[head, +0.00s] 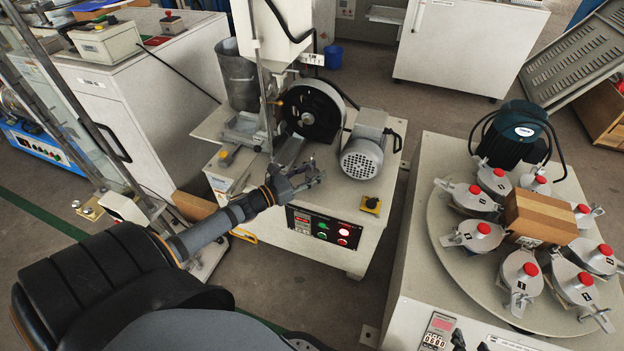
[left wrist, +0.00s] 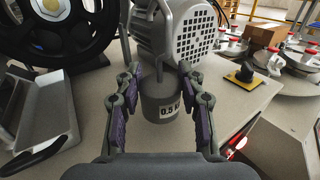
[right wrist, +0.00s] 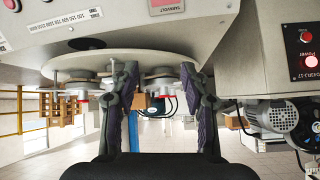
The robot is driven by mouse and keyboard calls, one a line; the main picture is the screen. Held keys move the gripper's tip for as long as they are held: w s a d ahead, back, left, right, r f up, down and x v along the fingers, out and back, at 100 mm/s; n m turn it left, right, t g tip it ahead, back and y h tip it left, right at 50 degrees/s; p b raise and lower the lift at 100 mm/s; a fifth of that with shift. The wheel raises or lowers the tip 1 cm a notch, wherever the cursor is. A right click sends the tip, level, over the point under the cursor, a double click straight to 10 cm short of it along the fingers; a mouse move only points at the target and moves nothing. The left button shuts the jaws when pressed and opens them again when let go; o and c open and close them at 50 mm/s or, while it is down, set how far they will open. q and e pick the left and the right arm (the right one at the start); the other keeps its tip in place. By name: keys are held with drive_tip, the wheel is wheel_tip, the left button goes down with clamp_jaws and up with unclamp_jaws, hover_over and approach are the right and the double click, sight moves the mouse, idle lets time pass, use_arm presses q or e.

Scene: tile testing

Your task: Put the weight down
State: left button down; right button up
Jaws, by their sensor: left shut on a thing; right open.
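The weight (left wrist: 161,108) is a small grey cylinder with a "0.5" label, seen in the left wrist view. It stands upright between the fingers of my left gripper (left wrist: 160,70), which is shut on it. In the head view my left gripper (head: 305,178) is over the front part of the grinding machine's top (head: 335,200); the weight is hard to make out there. Whether its base touches the top is unclear. My right gripper (right wrist: 160,85) is open and empty in the right wrist view; it is not visible in the head view.
A grey motor (head: 367,145) and a black wheel (head: 312,108) stand just behind the left gripper. A metal tray (left wrist: 48,110) is left of the weight. A yellow-black switch (head: 371,204) sits at the right. A turntable (head: 450,250) with several red-capped pots stands further right.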

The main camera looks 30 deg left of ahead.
use_arm(q)
drive_tip(key=shift+f+b, duration=0.35)
drive_tip(key=shift+f, duration=0.2)
drive_tip(key=shift+f+b, duration=0.4)
drive_tip(key=shift+f, duration=0.05)
use_arm(e)
drive_tip(key=w+r+t, duration=0.3)
drive_tip(key=w+r, duration=0.1)
drive_tip(key=r, duration=0.3)
drive_tip(key=w+r+t, duration=0.4)
drive_tip(key=r, duration=0.3)
drive_tip(key=shift+w+d+r+t, duration=0.25)
drive_tip(key=shift+d+r+t, duration=0.05)
drive_tip(key=shift+d+r, duration=0.1)
use_arm(q)
drive_tip(key=shift+f, duration=0.1)
use_arm(e)
drive_tip(key=shift+r, duration=0.35)
use_arm(q)
drive_tip(key=c, duration=0.8)
unclamp_jaws()
use_arm(e)
drive_tip(key=shift+w+r, duration=0.1)
drive_tip(key=shift+r, duration=0.05)
